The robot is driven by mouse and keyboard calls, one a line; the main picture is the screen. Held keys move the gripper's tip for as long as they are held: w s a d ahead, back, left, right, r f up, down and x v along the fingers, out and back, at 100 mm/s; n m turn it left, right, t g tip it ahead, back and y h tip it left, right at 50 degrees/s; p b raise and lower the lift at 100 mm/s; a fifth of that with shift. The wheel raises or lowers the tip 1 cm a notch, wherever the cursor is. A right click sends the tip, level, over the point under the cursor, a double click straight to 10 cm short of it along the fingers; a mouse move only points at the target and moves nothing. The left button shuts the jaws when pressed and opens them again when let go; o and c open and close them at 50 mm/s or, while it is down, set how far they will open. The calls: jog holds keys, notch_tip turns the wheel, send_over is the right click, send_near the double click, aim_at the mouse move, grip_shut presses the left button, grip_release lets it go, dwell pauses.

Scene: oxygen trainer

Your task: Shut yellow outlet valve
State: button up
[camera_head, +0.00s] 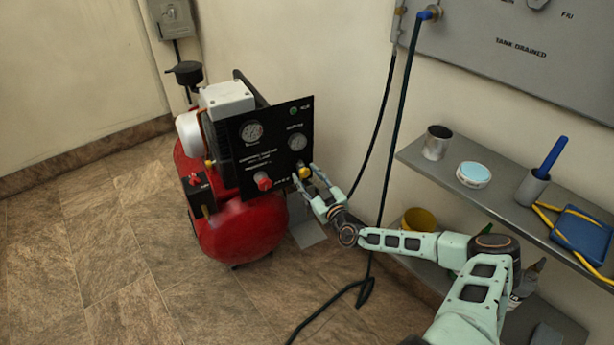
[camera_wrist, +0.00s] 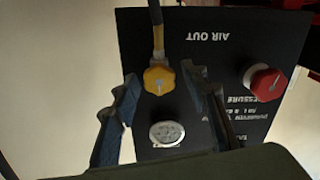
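The yellow outlet valve (camera_wrist: 159,79) is a small knob on the black panel, below a yellow fitting with a hose in the wrist view. In the head view the yellow valve (camera_head: 304,172) shows at the panel's lower right, partly covered by my gripper (camera_head: 310,183). In the wrist view my gripper (camera_wrist: 157,85) is open, with one finger on each side of the yellow knob. Gaps show between the knob and both fingers; contact is not visible. The black panel (camera_head: 277,165) is mounted on the red compressor (camera_head: 240,232).
A red knob (camera_wrist: 265,81) sits beside the yellow one, and a gauge (camera_wrist: 167,133) lies close by. A dark hose (camera_head: 389,120) hangs along the wall. A shelf (camera_head: 460,192) with a can, a tin and a blue item stands at right. The floor at left is clear.

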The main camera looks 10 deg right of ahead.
jog(key=v, duration=1.2)
dwell(0.4)
